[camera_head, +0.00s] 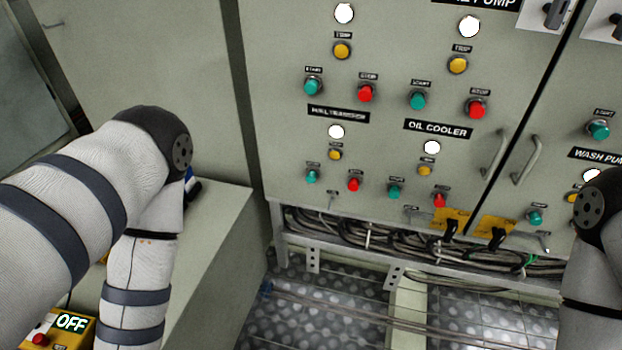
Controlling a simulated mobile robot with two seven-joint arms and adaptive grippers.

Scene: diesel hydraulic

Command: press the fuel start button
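A grey control panel (290,50) fills the upper middle, with green start buttons beside red stop buttons. No label that I can read says fuel, so I cannot tell which is the fuel start button. The upper green buttons are one at left (313,86) and one at centre (417,99). Lower ones sit at left (312,176) and above the cables (395,191). Another green button (599,129) is on the right-hand panel. My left arm bends down at left and my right arm is at the right edge. Neither gripper is in view.
Red stop buttons (366,92) and yellow trip buttons (342,50) sit close to the green ones. Cable bundles (400,235) run below the panel. A yellow box marked OFF (65,330) is at bottom left. A grey cabinet (215,225) stands beside my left arm.

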